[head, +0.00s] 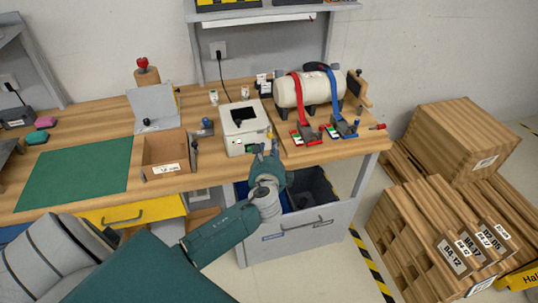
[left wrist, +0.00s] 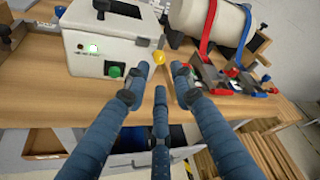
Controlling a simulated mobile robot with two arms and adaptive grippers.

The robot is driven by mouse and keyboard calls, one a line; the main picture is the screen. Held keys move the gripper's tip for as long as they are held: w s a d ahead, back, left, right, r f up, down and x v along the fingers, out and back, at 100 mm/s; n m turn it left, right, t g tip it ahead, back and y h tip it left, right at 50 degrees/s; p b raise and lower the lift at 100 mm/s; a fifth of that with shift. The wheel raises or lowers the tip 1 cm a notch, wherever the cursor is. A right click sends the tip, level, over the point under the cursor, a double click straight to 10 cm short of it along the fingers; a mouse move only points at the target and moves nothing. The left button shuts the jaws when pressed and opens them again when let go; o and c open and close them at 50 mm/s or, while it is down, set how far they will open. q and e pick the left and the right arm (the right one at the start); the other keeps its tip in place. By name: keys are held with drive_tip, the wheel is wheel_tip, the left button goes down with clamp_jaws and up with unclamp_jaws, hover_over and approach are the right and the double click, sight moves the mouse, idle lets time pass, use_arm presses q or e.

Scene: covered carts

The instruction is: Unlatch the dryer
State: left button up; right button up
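The dryer appears to be the white box (head: 240,142) on the wooden bench. It also shows in the left wrist view (left wrist: 85,60), with a green light, a green button (left wrist: 115,71) and a dark handle on top. A yellow knob (left wrist: 158,58) sits at its right front edge. My left gripper (head: 266,152) is in front of the dryer's right front corner. In the left wrist view its fingers (left wrist: 160,74) are spread with nothing between them, and the yellow knob shows just beyond the tips. Contact with the knob cannot be told. My right gripper is not in view.
A cream cylinder (head: 290,94) with red and blue straps stands right of the dryer, with clamps in front. An open wooden box (head: 163,152) and a green mat (head: 75,172) lie left. A grey bin (head: 310,234) is under the bench. Wooden crates (head: 466,138) stand right.

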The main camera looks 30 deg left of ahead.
use_arm(q)
drive_tip(key=shift+v, duration=2.2)
drive_tip(key=shift+f, duration=0.1)
